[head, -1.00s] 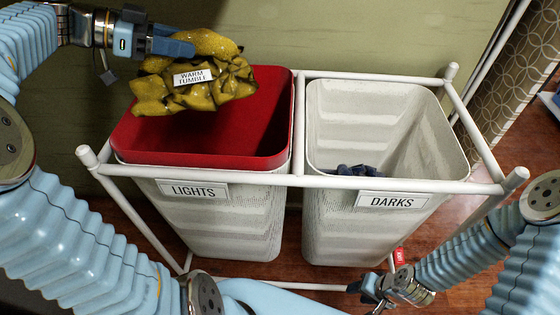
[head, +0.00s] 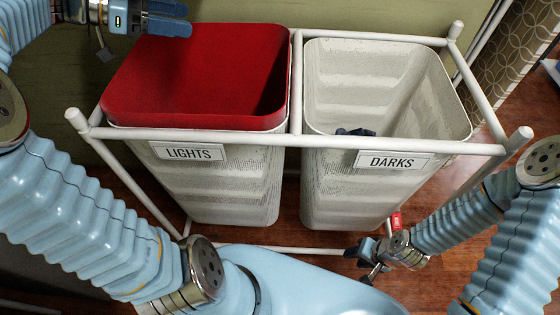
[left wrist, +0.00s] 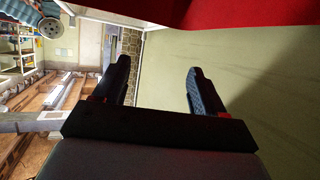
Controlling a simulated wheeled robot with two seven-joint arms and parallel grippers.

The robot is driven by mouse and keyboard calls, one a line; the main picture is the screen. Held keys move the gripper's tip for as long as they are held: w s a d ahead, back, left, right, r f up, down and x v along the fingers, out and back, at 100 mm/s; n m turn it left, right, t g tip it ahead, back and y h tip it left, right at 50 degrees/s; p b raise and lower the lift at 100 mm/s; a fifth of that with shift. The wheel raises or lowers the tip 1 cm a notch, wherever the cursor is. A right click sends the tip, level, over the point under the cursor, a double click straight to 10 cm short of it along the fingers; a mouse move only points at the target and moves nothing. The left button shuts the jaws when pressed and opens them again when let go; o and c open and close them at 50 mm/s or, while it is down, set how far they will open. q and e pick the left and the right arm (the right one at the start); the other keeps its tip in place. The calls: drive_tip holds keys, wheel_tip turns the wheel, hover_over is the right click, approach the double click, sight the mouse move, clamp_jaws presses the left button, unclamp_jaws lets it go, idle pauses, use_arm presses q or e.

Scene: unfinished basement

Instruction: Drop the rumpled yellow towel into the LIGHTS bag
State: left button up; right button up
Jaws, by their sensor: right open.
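The LIGHTS bag (head: 225,195) is a white bin with a red liner (head: 200,112) in the left side of the frame, its label on the front. My left gripper (head: 185,22) is over the back rim of its opening. In the left wrist view this gripper (left wrist: 157,70) has its fingers apart with nothing between them. The yellow towel is not visible in any current view; the bag's bottom is hidden from the head camera. My right gripper (head: 366,262) is open, low in front of the DARKS bag and near a small red tag (head: 396,221).
The DARKS bag (head: 340,195) stands to the right with a dark cloth (head: 355,132) inside. A white pipe frame (head: 296,85) surrounds both bags. A patterned curtain (head: 515,60) hangs at the right, and the green wall is close behind.

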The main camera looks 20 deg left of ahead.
use_arm(q)
drive_tip(key=shift+a, duration=0.1)
drive_tip(key=v, duration=1.3)
drive_tip(key=shift+s+a+r, duration=0.2)
drive_tip(key=shift+s+r, duration=0.05)
